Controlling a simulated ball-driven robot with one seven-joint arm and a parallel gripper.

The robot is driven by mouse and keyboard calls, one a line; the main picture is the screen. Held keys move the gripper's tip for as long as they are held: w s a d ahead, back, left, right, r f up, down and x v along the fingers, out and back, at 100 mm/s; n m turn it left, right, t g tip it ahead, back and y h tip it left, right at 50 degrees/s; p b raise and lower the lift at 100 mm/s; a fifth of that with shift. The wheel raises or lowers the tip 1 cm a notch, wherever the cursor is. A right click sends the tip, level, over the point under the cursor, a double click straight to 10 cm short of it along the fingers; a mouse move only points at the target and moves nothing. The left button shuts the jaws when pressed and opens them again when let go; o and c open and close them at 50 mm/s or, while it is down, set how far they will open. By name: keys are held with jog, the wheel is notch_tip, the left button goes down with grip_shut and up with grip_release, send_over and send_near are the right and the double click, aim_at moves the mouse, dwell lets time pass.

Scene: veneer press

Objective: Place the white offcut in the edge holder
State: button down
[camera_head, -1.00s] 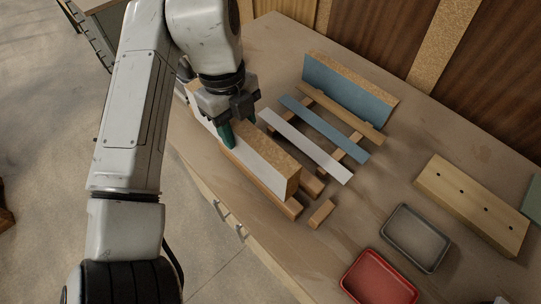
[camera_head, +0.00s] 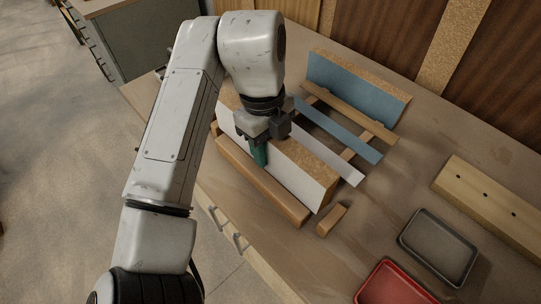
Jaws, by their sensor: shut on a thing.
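The white offcut (camera_head: 283,168) is a long chipboard piece with a white face, standing upright on its long edge. My gripper (camera_head: 260,150) is shut on it from above, a green finger against the white face. A rounded wooden rail (camera_head: 262,182) lies along its near side, probably part of the edge holder. The white piece stands just behind this rail and hides what lies beyond. Its lower edge is partly hidden by the rail, so I cannot tell whether it is seated or slightly raised.
A blue-faced board (camera_head: 357,92) stands at the back behind a wooden rail (camera_head: 349,112). A blue strip (camera_head: 340,131) and a partly hidden white strip (camera_head: 343,168) lie between. A small wood block (camera_head: 331,220), a grey tray (camera_head: 438,248), a red tray (camera_head: 392,287) and a drilled block (camera_head: 492,192) are at right.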

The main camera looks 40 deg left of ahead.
jog(key=c, duration=0.6)
grip_release()
jog(key=shift+d+f, duration=0.15)
jog(key=shift+f, duration=0.45)
jog(key=shift+d+f, duration=0.15)
jog(key=shift+f, duration=0.4)
jog(key=r, duration=0.4)
jog(key=a+r+p, duration=0.1)
jog(key=r, duration=0.7)
jog(key=shift+w+a+r+p, duration=0.15)
jog(key=shift+a+r+p, duration=0.15)
jog(key=shift+a+p, duration=0.05)
